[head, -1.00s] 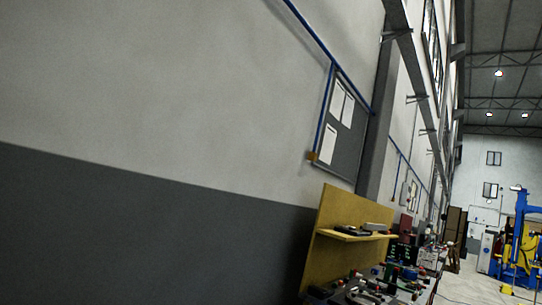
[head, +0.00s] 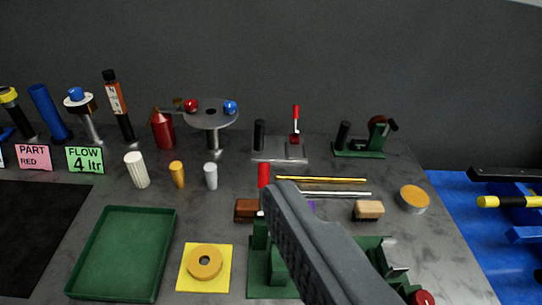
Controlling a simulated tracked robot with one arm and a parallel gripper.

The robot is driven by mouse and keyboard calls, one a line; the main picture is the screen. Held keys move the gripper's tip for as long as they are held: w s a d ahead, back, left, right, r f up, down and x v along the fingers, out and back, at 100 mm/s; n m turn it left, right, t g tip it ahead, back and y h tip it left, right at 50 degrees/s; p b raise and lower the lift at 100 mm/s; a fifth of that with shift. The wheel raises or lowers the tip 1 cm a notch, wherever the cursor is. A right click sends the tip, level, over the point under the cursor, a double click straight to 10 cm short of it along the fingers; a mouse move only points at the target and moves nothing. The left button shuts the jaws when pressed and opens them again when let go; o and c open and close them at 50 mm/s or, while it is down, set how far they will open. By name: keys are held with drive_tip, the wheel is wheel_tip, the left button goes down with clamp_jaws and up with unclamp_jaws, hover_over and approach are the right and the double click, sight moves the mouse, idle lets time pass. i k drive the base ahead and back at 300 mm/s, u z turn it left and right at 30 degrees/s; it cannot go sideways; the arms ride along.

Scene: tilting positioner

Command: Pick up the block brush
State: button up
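A small block with a tan top and a darker brown lower part (head: 368,210), which looks like a block brush, lies on the grey bench right of centre. A darker brown block (head: 246,210) lies left of centre, partly hidden behind my gripper; I cannot tell whether it is a brush too. My gripper (head: 277,192) shows as one long grey ribbed part rising from the lower right to the middle. Its tip is between the two blocks in the picture, and I see nothing held. Its finger opening cannot be made out.
A green tray (head: 79,249) and a yellow plate with a ring (head: 227,280) lie at front left. Green fixtures (head: 377,250) stand near my gripper. A yellow rod (head: 335,180) lies behind it. A lever clamp (head: 279,151) and round-topped stand (head: 212,118) are at the back.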

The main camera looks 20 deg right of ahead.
sight(368, 210)
drive_tip(key=z, duration=1.4)
